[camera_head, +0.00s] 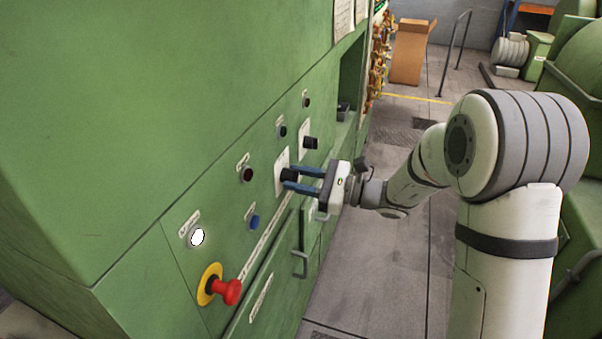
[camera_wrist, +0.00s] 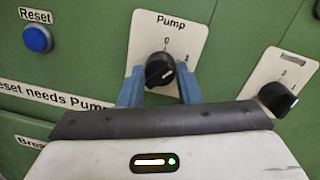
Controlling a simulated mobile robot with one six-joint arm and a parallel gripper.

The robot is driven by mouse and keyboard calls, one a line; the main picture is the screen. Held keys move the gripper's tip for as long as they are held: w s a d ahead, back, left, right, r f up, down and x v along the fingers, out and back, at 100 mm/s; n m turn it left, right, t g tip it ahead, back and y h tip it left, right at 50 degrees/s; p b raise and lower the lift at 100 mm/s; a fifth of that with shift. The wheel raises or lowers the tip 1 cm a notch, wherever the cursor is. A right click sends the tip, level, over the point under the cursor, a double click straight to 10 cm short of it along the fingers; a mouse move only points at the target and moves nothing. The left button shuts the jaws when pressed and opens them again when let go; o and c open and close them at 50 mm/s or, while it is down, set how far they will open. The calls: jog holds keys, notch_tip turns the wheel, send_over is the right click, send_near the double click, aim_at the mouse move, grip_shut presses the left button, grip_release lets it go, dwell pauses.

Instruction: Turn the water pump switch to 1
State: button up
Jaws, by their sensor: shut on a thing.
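The pump switch is a black rotary knob on a white plate labelled "Pump" with marks 0 and 1. In the wrist view the knob (camera_wrist: 160,69) sits between the blue fingers of my gripper (camera_wrist: 160,88), and its pointer is tilted to the right of the 0, toward the 1 side. In the head view my gripper (camera_head: 303,181) reaches the panel from the right and is shut on this knob (camera_head: 288,175). The fingers hide part of the knob's sides.
A second black switch (camera_wrist: 277,98) on its own plate is to the right. A blue Reset button (camera_wrist: 38,39) is to the left. The green panel also carries a red emergency stop (camera_head: 229,291), a white lamp (camera_head: 197,237) and a handle (camera_head: 300,262) below.

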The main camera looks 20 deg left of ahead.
jog(key=shift+r+m+t+p, duration=0.15)
jog(key=shift+m+p, duration=0.5)
jog(key=shift+m, duration=0.45)
jog(key=shift+r+m+t+p, duration=0.15)
jog(key=shift+m+p, duration=0.45)
jog(key=shift+m, duration=0.5)
jog(key=shift+f, duration=0.15)
jog(key=o, duration=1)
jog(key=shift+a+f, duration=0.1)
jog(key=shift+c, duration=0.2)
jog(key=d+b, duration=0.2)
jog(key=d, duration=0.5)
jog(key=shift+d+f, duration=0.35)
jog(key=shift+d, duration=0.05)
jog(key=shift+s, duration=0.15)
